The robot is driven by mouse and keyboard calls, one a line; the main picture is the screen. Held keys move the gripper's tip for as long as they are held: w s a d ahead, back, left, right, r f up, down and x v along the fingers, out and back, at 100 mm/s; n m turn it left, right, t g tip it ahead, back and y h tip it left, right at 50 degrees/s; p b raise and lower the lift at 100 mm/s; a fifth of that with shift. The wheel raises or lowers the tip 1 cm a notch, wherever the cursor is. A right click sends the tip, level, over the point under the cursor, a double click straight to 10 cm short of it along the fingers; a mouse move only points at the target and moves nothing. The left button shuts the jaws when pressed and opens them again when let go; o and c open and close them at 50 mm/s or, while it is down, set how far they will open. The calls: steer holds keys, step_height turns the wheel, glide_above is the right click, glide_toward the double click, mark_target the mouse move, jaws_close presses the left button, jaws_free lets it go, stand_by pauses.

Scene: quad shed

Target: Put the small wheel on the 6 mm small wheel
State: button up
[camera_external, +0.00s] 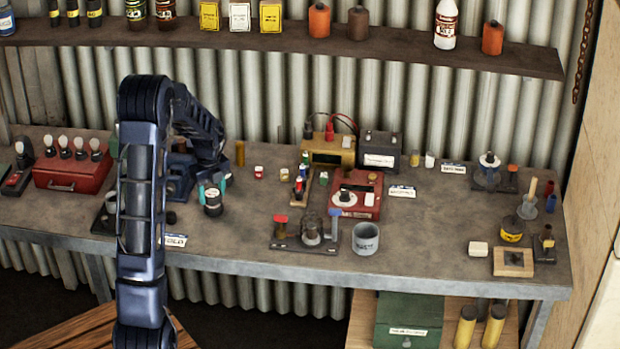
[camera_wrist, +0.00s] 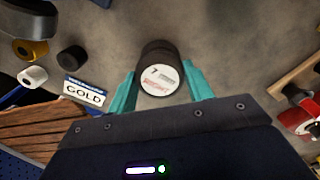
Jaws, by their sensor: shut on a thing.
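My gripper (camera_wrist: 160,88) is shut on a short dark cylinder (camera_wrist: 152,50) with a round white label on its top. The label shows a "7" and red print too small to read. One teal finger presses on each side. In the external view, my gripper (camera_external: 212,190) holds this dark cylinder (camera_external: 213,210) at the left-middle of the bench; I cannot tell whether it touches the surface. A small black round piece (camera_wrist: 71,59) lies left of it in the wrist view. I see no readable 6 mm mark, so I cannot tell which piece is the 6 mm small wheel.
A grey cup (camera_external: 366,240), a dark stand (camera_external: 311,240) and a red box (camera_external: 361,198) stand to the right. The bench's front right is partly clear.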

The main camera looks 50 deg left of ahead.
mark_target(214, 192)
steer(key=shift+f, duration=0.5)
steer(key=shift+f, duration=0.1)
steer(key=o, duration=1)
step_height(214, 192, up, 12)
steer(key=shift+r, duration=0.15)
